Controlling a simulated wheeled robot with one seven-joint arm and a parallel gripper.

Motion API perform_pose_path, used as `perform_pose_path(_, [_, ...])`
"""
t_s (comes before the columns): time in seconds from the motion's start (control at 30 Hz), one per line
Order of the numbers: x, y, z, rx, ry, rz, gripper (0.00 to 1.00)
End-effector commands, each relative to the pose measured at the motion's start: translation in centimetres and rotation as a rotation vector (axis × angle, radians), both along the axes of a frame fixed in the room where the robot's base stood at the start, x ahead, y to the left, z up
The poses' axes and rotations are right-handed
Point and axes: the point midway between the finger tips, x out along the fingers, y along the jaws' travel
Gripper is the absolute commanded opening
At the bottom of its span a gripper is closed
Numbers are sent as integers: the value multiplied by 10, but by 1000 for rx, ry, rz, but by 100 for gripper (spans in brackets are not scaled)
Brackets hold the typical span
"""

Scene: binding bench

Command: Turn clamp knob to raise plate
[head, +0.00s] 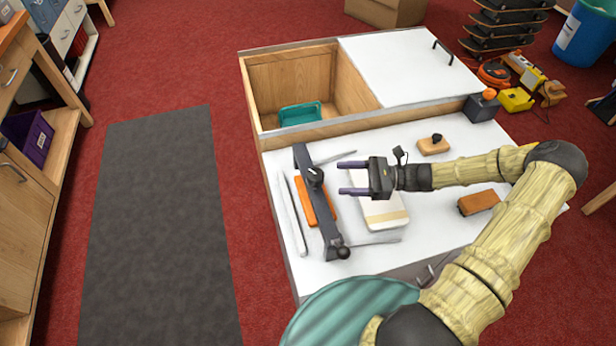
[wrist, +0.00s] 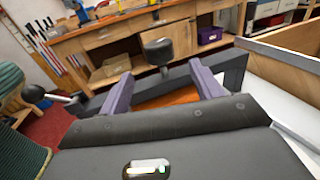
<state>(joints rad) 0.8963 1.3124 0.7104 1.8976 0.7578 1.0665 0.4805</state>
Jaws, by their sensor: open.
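The clamp (head: 328,222) is a long dark grey bar lying over an orange flat piece (head: 308,203) on the white bench top (head: 280,165). Its black knob (head: 315,176) stands up near the bar's middle, and a black ball (head: 344,253) sits at its near end. My gripper (head: 340,178) is open and empty, pointing left just right of the knob. In the wrist view the knob (wrist: 157,50) appears between and beyond the two purple fingers, apart from them. I cannot tell a separate plate from the bar.
A cream book (head: 380,205) lies beneath my gripper. A wooden block with a black knob (head: 433,146) and a brown block (head: 479,202) are to the right. An open compartment with a teal tray (head: 300,113) is behind. Dark floor mat (head: 155,230) lies clear left.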

Motion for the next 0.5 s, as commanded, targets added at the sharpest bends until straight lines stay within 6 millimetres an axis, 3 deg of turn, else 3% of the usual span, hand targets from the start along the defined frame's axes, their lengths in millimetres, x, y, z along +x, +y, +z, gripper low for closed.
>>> perform_pose_path(0.5, [-1,90,0,2,0,2,65])
